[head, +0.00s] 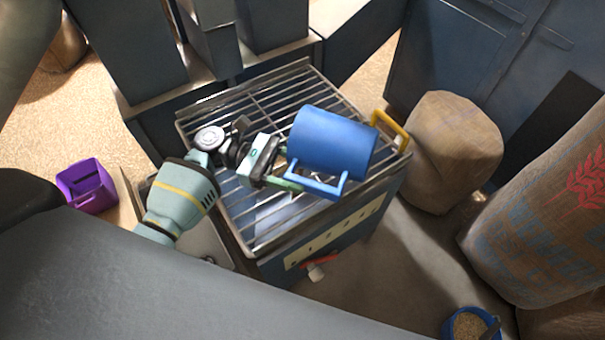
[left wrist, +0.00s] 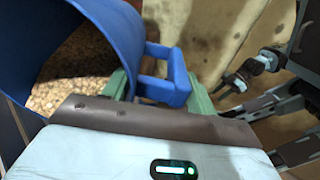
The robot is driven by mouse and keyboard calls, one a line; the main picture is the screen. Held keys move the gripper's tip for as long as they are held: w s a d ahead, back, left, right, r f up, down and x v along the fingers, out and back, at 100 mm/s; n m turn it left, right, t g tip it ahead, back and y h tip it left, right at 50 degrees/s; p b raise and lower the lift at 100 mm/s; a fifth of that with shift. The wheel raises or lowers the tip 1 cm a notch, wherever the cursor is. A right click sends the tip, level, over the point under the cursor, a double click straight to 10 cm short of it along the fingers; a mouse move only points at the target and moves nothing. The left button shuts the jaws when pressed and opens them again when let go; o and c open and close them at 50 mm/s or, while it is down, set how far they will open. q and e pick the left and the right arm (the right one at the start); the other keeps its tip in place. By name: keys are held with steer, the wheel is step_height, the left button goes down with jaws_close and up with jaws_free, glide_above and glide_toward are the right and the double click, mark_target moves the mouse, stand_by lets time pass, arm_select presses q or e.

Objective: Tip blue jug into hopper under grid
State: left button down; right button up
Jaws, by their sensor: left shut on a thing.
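The blue jug (head: 330,143) is over the grid (head: 262,215), tipped well over onto its side. My left gripper (head: 285,172) is shut on the jug's blue handle (left wrist: 165,75), with green fingers on both sides of it. In the left wrist view the jug (left wrist: 40,45) shows its open mouth, with tan grain (left wrist: 85,65) inside. In the head view the mouth is not visible. The hopper (head: 335,235) is the box under the grid. The head view does not clearly show grain falling.
A yellow handle (head: 390,128) is beside the jug at the grid's right corner. A red-handled valve (head: 318,264) sticks out of the hopper's front. Sacks (head: 452,150) stand to the right. A blue container of grain (head: 471,324) and a purple bin (head: 88,190) are lower down.

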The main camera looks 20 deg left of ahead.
arm_select(q)
steer(key=shift+a+r+h+b, duration=0.1)
steer(key=shift+a+h+b, duration=0.65)
steer(key=shift+h, duration=0.35)
steer(key=a+h+b, duration=0.1)
steer(key=h, duration=0.1)
steer(key=a+h+b, duration=0.1)
steer(key=b, duration=0.1)
steer(key=shift+w+a+r+h, duration=0.15)
steer(key=shift+a+h, duration=0.1)
steer(key=shift+h, duration=0.15)
